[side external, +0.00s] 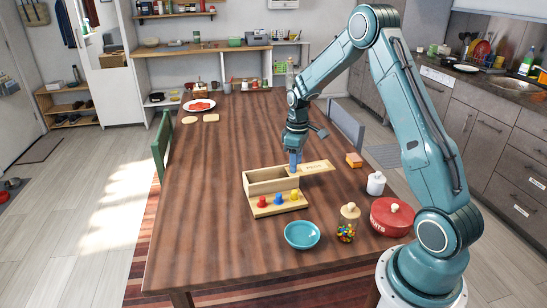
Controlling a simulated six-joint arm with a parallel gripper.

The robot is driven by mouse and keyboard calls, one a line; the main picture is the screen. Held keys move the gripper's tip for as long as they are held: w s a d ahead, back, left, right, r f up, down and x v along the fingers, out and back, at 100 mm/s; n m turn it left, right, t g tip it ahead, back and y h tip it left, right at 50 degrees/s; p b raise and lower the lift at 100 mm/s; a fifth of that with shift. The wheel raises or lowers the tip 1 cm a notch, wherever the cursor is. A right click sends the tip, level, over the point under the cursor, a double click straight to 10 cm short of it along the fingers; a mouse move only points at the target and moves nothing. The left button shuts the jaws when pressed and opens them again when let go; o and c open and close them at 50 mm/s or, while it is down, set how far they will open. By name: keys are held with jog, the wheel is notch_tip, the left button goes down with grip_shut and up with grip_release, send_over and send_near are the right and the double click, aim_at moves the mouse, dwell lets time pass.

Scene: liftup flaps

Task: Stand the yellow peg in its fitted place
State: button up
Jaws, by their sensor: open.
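The yellow peg (294,195) is at the right end of a small wooden peg board (285,208), beside a blue peg (278,199) and a red peg (262,202). It looks upright, but how deep it sits is too small to tell. My gripper (295,168) points down above the right end of a long open wooden box (270,188), behind the yellow peg and apart from it. The gripper is open; its fingertips are small in this view. The inside of the box is mostly hidden by its front wall.
A light wooden lid (319,167) lies at the box's right end, close to my gripper.

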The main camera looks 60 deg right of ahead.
jog(key=shift+r, duration=0.1)
jog(key=s+a+r+m+t, duration=0.1)
jog(key=s+a+r, duration=0.2)
jog(key=a+r, duration=0.4)
jog(key=s+a+r+t, duration=0.1)
jog(key=s+a+r, duration=0.4)
jog(key=r, duration=0.5)
jog(key=s+a+r+t, duration=0.1)
jog(key=s+a+r, duration=0.1)
jog(key=s+a, duration=0.3)
jog(key=s+a+r+m+t, duration=0.1)
jog(key=s+a, duration=0.4)
jog(key=s, duration=0.5)
jog(key=shift+s+a+r+m+t, duration=0.3)
jog(key=shift+s+a+r+t, duration=0.1)
jog(key=shift+r+t, duration=0.4)
